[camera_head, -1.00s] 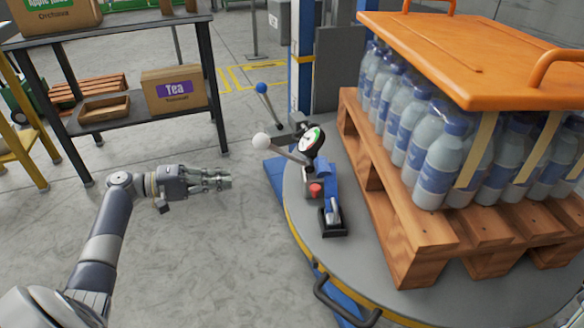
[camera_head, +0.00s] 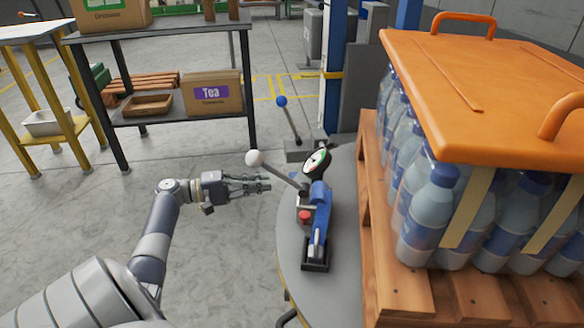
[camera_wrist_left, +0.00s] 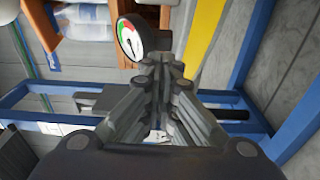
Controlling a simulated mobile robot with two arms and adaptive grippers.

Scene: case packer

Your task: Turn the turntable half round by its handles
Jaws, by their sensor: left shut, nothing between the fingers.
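The turntable (camera_head: 288,245) is a round grey plate at the right of the head view, partly cut off by the lower edge. A dark handle (camera_head: 288,318) shows on its rim at the bottom edge, only in part. A wooden pallet (camera_head: 398,290) with wrapped bottles (camera_head: 428,215) and an orange lid (camera_head: 490,80) with handles stands on the turntable. My left gripper (camera_head: 267,186) is shut and empty, just left of the blue tool with a dial (camera_head: 318,205), below the white lever knob. In the left wrist view my left gripper (camera_wrist_left: 163,65) points toward the dial (camera_wrist_left: 130,40).
A lever with a white ball knob (camera_head: 255,158) and one with a blue knob (camera_head: 281,101) rise near the turntable's far left. A dark rack (camera_head: 175,35) with a tea box (camera_head: 212,92) stands behind.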

